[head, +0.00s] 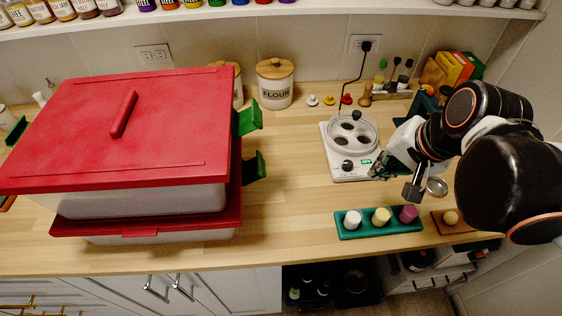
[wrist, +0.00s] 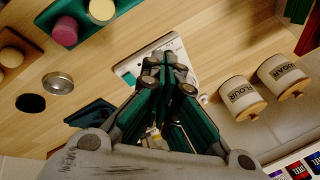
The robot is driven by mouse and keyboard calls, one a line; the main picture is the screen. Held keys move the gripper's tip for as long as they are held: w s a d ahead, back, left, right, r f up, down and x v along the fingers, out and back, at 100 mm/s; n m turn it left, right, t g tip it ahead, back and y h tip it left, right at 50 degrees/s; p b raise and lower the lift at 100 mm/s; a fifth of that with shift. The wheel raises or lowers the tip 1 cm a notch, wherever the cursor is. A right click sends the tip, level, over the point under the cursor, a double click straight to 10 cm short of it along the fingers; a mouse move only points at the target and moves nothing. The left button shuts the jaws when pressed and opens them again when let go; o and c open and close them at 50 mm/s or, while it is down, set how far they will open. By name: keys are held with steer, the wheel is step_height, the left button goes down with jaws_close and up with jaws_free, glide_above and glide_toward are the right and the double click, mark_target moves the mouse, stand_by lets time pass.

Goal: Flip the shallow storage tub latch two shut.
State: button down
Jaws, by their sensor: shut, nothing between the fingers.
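Two pale tubs with red lids are stacked at the left of the counter in the head view, an upper tub (head: 130,203) and a lower tub (head: 160,236). On their right side, an upper green latch (head: 247,119) and a lower green latch (head: 255,167) stick outward from the wall. Another green latch (head: 15,130) shows at the left side. I cannot tell which is latch two. My gripper (head: 376,173) is shut and empty beside the white appliance, well right of the tubs. Its green fingers (wrist: 165,68) are together in the wrist view, where no tub shows.
The white appliance (head: 340,163) with a round clear top stands between tubs and gripper. A green tray (head: 350,232) with several coloured pieces lies at the front. A flour canister (head: 274,88) stands behind the tubs. Counter between tubs and appliance is clear.

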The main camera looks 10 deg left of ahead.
mark_target(252, 169)
steer(key=w+a+f+m+g+y+p, duration=0.2)
steer(key=a+m+g, duration=0.1)
steer(key=a+m, duration=0.2)
steer(key=w+a+f+m+g+y+p, duration=0.2)
steer(key=a+m, duration=0.3)
steer(key=a, duration=0.3)
steer(key=shift+w+f+g+y+p, duration=0.35)
steer(key=shift+w+g+y, duration=0.25)
steer(key=shift+g, duration=0.2)
steer(key=shift+f, duration=0.1)
steer(key=b+x, duration=0.3)
steer(key=x, duration=0.6)
steer(key=shift+a+f, duration=0.1)
steer(key=shift+f, duration=0.05)
steer(key=shift+s+a, duration=0.1)
steer(key=shift+a, duration=0.25)
steer(key=shift+s+a+r, duration=0.1)
steer(key=shift+a+r, duration=0.3)
steer(key=shift+r, duration=0.4)
steer(key=shift+s+a+r, duration=0.1)
steer(key=shift+a+r, duration=0.3)
steer(key=shift+r, duration=0.45)
